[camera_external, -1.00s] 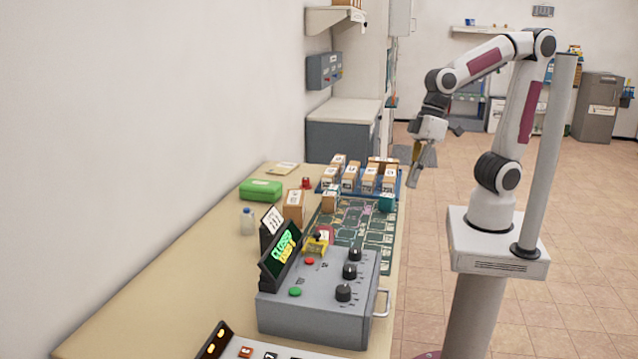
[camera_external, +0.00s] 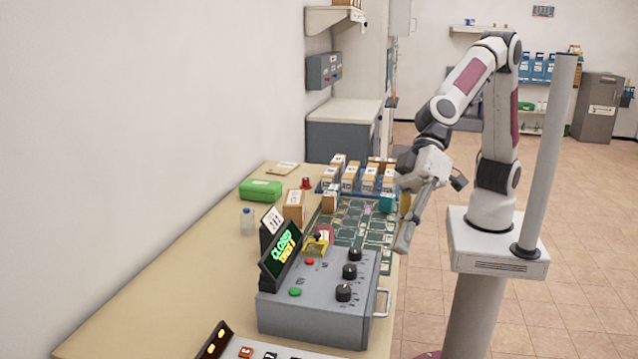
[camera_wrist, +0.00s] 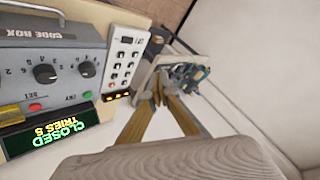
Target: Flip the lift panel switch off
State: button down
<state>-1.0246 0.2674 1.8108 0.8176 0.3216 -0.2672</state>
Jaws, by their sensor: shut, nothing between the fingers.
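A pale panel with a row of dark and red controls shows at the bottom edge of the external view (camera_external: 262,352), cut off by the frame. It appears whole in the wrist view (camera_wrist: 124,60), with several dark buttons or switches and amber lamps on a dark strip. I cannot read its label or tell which control is the lift switch, or its position. My gripper (camera_external: 403,246) is shut and empty, pointing down just right of the table edge, beyond the code box. Its tan fingers also show in the wrist view (camera_wrist: 158,98), apart from the panel.
The grey code box (camera_external: 318,310) has black knobs, coloured buttons and a lit CLOSED display (camera_external: 282,250). Labelled boxes (camera_external: 350,180) and a green circuit-patterned mat (camera_external: 375,232) lie behind it. A grey button box (camera_external: 324,70) hangs on the wall.

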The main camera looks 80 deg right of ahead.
jog(key=s+a+f+m+t+y, duration=0.1)
jog(key=s+a+f+m+t, duration=0.1)
jog(key=a, duration=0.9)
jog(key=s+a+f+m+t, duration=0.1)
jog(key=s+a+m+t, duration=0.15)
jog(key=a, duration=0.85)
jog(key=w+d+f+m+t+h, duration=0.1)
jog(key=d+f+m+t+h, duration=0.1)
jog(key=d+f+h, duration=0.4)
jog(key=d+m+h, duration=0.1)
jog(key=d+h, duration=0.2)
jog(key=d, duration=0.2)
jog(key=shift+w+d+f+h, duration=0.2)
jog(key=shift+w+d+h, duration=0.1)
jog(key=shift+w+d, duration=0.05)
jog(key=shift+w+f, duration=0.1)
